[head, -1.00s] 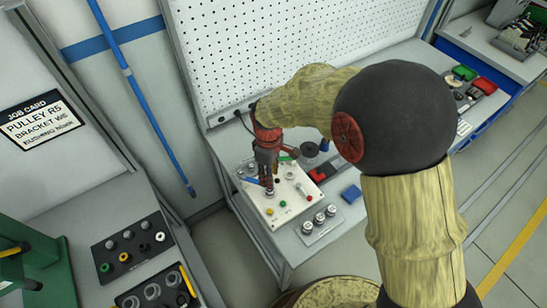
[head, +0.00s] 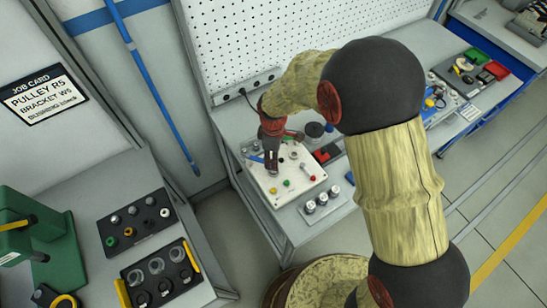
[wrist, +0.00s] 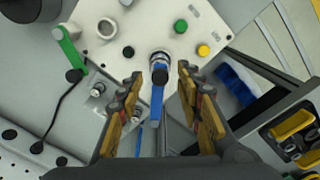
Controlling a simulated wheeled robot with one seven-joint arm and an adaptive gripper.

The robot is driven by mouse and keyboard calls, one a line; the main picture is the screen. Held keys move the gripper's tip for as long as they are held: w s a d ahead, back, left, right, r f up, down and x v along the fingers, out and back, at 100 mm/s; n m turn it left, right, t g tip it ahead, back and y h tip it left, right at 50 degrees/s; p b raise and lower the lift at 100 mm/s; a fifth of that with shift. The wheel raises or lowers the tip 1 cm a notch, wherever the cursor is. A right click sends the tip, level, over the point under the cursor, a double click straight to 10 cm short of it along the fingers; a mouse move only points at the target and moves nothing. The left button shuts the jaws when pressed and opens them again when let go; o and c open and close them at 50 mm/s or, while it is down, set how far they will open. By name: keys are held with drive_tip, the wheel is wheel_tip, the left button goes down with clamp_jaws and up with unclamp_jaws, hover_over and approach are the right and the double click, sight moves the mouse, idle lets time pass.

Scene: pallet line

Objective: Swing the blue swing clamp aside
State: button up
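The blue swing clamp (wrist: 158,105) is a blue arm on a round metal pivot at the edge of a white fixture plate (wrist: 185,22). In the wrist view it points down the picture, between the two fingers. My gripper (wrist: 160,78) is open, with one finger on each side of the clamp and a visible gap on both sides. In the head view my gripper (head: 271,160) is low over the left part of the plate (head: 293,187). Only a small piece of the blue clamp (head: 257,159) shows there, and my gripper hides the rest.
A green clamp (wrist: 68,45) stands left of the blue one in the wrist view. Green and yellow buttons (wrist: 203,50) sit on the plate. A blue block (wrist: 236,84) lies to the right. A pegboard (head: 300,45) rises behind the bench.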

drive_tip(key=shift+f, duration=0.15)
drive_tip(key=shift+c, duration=1)
drive_tip(key=c, duration=0.7)
clamp_jaws()
